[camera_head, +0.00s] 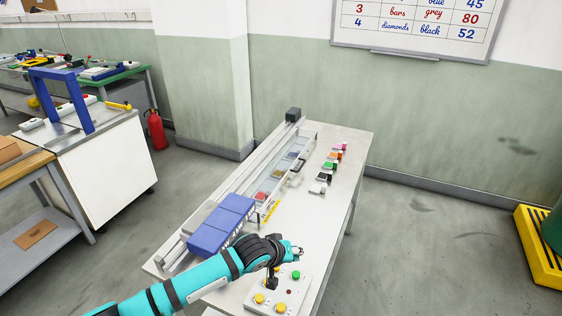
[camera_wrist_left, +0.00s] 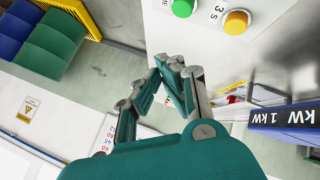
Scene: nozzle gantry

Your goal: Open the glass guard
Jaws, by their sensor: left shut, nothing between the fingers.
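The glass guard (camera_head: 290,165) is a long clear panel along the gantry on the white table in the head view. Coloured pieces show through it. It looks closed, though the thin panel is hard to make out. A small dark part, perhaps its handle, sits on its right side. My left gripper (camera_head: 297,251) is at the near end of the table, beside the button box and apart from the guard. In the left wrist view its fingers (camera_wrist_left: 178,67) are together with nothing between them. My right gripper is not in view.
Blue blocks (camera_head: 222,224) stand at the gantry's near end. A button box (camera_head: 283,290) with a green and yellow buttons lies close under my left gripper. Several small coloured blocks (camera_head: 331,165) line the table right of the guard.

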